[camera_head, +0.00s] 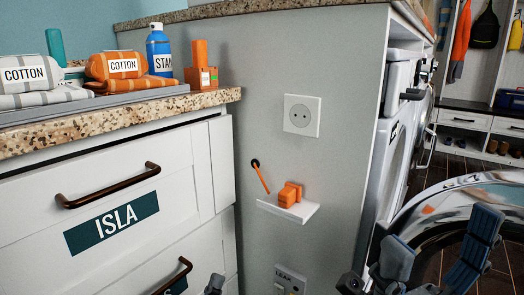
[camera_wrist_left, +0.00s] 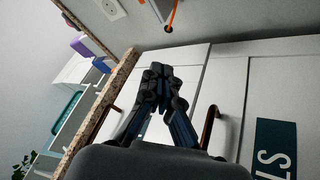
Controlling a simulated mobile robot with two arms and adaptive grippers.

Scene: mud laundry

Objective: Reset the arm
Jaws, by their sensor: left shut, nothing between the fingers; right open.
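My left gripper shows only as a dark tip (camera_head: 215,285) at the bottom edge of the head view, in front of the white drawers. In the left wrist view its fingers (camera_wrist_left: 162,76) meet at the tips, shut and empty, before the white cabinet fronts. My right gripper (camera_head: 437,240) is at the lower right of the head view, with its blue-padded fingers spread wide and nothing between them. It is in front of the open round washer door (camera_head: 462,192). Most of both arms is out of view.
An orange plug (camera_head: 289,195) sits on a small white wall shelf (camera_head: 300,210), below a wall socket (camera_head: 302,115); an orange cord (camera_head: 261,176) comes from the wall. The granite counter (camera_head: 100,127) holds cotton bundles (camera_head: 118,65) and a blue spray can (camera_head: 158,50). Drawer handles (camera_head: 110,187) stick out.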

